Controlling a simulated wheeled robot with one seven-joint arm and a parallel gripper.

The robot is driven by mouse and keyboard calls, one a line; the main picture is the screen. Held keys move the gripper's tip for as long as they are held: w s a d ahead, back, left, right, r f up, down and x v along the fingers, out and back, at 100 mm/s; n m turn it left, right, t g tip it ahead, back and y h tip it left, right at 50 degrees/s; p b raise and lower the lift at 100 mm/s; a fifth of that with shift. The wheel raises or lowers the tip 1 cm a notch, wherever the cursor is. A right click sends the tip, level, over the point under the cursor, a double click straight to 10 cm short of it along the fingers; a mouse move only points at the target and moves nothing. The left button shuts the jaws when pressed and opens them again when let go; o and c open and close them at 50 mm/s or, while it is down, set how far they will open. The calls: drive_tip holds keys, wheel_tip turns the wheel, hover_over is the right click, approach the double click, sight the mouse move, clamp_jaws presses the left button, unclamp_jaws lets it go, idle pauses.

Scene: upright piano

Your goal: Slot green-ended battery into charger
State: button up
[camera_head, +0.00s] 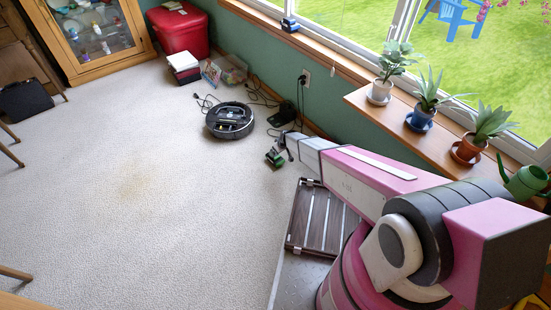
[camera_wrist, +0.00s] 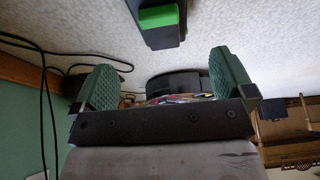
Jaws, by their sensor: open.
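My gripper (camera_wrist: 165,62) is open, its two green ridged fingers wide apart with nothing held between them. In the head view my gripper (camera_head: 276,156) is low over the carpet, right of centre. A black block with a bright green end (camera_wrist: 157,17), seemingly the green-ended battery, shows at the top of the wrist view, beyond the fingertips and apart from them. I cannot pick it out surely from the gripper in the head view. A black device with cords (camera_head: 283,112) sits by the wall; I cannot tell whether it is the charger.
A round robot vacuum (camera_head: 230,120) sits on the carpet beyond the gripper. Cords (camera_head: 262,92) run along the wall. A red bin (camera_head: 180,30) and a clear box (camera_head: 231,70) stand farther back. Potted plants line a wooden shelf (camera_head: 400,120) at right.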

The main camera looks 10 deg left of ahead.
sight(275, 158)
drive_tip(key=x, duration=1)
drive_tip(key=shift+a, duration=0.2)
drive_tip(key=c, duration=1.2)
